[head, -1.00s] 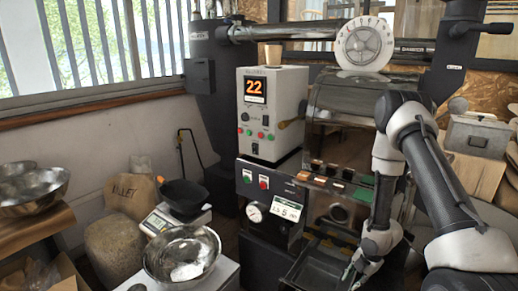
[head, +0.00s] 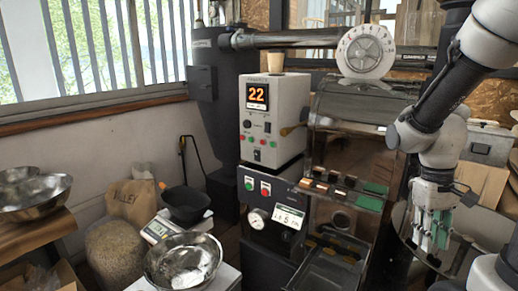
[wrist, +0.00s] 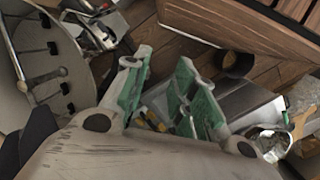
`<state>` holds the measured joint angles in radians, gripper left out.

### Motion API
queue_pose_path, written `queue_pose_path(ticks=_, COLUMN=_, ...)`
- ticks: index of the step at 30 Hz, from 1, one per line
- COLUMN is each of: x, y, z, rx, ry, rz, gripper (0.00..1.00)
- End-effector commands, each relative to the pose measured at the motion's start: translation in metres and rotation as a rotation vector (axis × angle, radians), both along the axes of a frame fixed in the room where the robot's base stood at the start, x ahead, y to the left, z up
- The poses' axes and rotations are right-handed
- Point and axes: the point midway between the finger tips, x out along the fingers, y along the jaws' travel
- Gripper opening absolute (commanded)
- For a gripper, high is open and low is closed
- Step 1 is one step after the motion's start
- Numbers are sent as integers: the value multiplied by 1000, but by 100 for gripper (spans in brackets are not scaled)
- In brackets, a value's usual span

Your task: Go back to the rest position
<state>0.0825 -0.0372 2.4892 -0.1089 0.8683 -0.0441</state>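My gripper (head: 431,240) hangs at the right in the head view, beside the roaster and apart from it, with its fingers pointing down. In the wrist view my gripper (wrist: 158,92) shows two green-padded fingers spread apart with nothing between them. The floor and parts of the machine show below and beyond the fingers. My arm rises from the gripper to the top right of the head view.
The roaster, with a control box (head: 273,118) reading 22, fills the middle. A round cooling tray (head: 447,262) lies close to my gripper. At the left are a metal bowl (head: 160,266), a black pan (head: 186,204) on a scale and a sack (head: 132,201).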

Motion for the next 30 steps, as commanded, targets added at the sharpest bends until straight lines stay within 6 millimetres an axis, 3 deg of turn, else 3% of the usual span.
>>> queue_pose_path(ticks=1, x=-8, y=6, z=18, rx=5, ry=-45, rz=-31, gripper=27)
queue_pose_path(ticks=6, x=-33, y=25, z=66, rx=45, ry=-199, rz=-81, gripper=27)
queue_pose_path(ticks=15, x=-49, y=38, z=127, rx=71, ry=-503, rz=-46, gripper=27)
queue_pose_path(ticks=20, x=-52, y=40, z=138, rx=73, ry=-557, rz=-35, gripper=27)
queue_pose_path(ticks=30, x=-51, y=41, z=138, rx=74, ry=-558, rz=-30, gripper=27)
